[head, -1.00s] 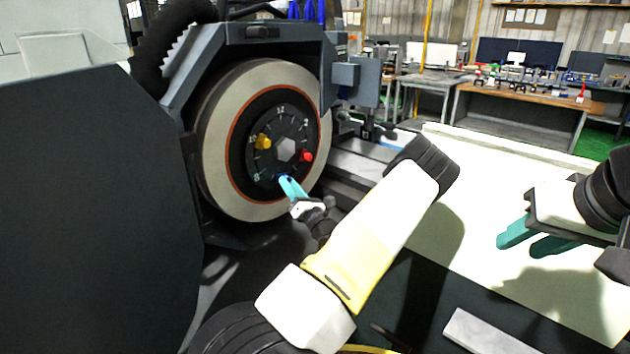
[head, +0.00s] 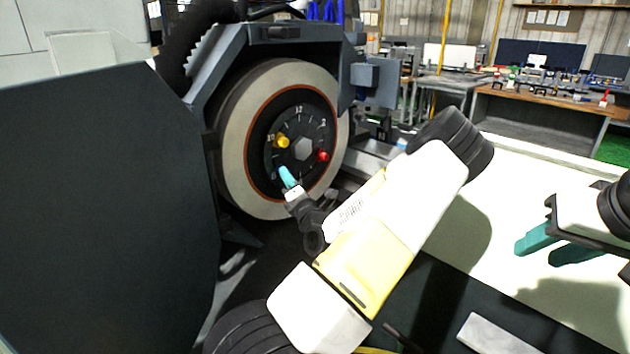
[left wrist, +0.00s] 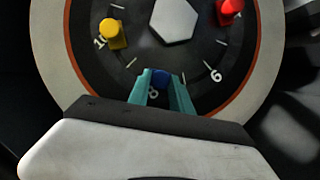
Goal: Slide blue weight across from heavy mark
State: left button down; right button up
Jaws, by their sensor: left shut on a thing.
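The grinding wheel (head: 235,165) carries a black dial (head: 300,118) with hour-like numbers and a hex nut at its centre. In the left wrist view the blue weight (left wrist: 161,78) sits on the dial by the 8 mark, between the teal fingers of my left gripper (left wrist: 162,84), which is shut on it. In the head view those fingertips (head: 287,177) hide the blue weight. A yellow weight (head: 283,142) is near the 10 mark and a red weight (head: 323,156) is at the dial's right side. My right gripper (head: 545,248) is at the right, fingers apart and empty.
The machine's dark guard (head: 100,200) stands left of the wheel and its housing arches above. A pale surface (head: 490,225) lies under my right gripper. Workbenches (head: 545,105) are in the background.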

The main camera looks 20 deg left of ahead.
pick_arm(q)
jog(key=shift+s+a+r, duration=0.1)
jog(key=shift+s+r, duration=0.05)
jog(key=shift+r, duration=0.25)
jog(key=c, duration=1.2)
grip_release()
jog(key=shift+f, duration=0.1)
jog(key=v, duration=0.7)
jog(key=shift+s+d, duration=0.25)
